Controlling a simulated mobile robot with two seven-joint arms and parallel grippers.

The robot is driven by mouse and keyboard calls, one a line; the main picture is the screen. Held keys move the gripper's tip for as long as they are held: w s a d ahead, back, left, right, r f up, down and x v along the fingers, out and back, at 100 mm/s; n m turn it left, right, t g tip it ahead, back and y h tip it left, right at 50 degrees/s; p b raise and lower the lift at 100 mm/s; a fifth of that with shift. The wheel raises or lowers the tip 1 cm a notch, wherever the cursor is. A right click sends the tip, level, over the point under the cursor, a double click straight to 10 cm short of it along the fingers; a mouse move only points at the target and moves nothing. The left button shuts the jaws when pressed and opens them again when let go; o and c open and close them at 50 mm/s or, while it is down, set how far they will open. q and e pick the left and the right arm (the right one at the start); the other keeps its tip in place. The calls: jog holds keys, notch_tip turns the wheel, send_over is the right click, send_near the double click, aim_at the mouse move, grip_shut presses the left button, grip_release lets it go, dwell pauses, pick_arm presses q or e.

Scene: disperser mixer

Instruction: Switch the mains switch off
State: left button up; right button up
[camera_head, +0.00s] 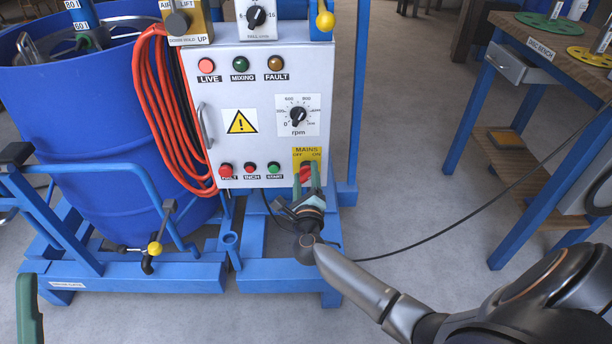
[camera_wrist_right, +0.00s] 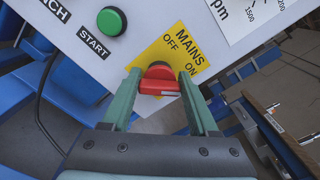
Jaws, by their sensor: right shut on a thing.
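The mains switch (camera_head: 305,175) is a red rotary knob on a yellow plate (camera_head: 300,153) marked OFF at left and ON at right, low on the right of the grey panel. My right gripper (camera_head: 306,182) is in front of it, its green fingers shut on the red knob. In the right wrist view the knob (camera_wrist_right: 159,88) sits between the two fingertips (camera_wrist_right: 160,90). Its red bar appears tilted up to the right, towards the ON side. A green finger of my left gripper (camera_head: 29,310) shows at the lower left edge; the rest is out of view.
The panel (camera_head: 262,75) also carries the rpm dial (camera_head: 298,116), a green START button (camera_head: 273,168) and a bright red LIVE lamp (camera_head: 207,65). A blue drum (camera_head: 90,110) and coiled red cable (camera_head: 170,120) are at left, a workbench (camera_head: 540,45) at right.

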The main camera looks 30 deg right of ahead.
pick_arm(q)
jog(key=shift+r, duration=0.15)
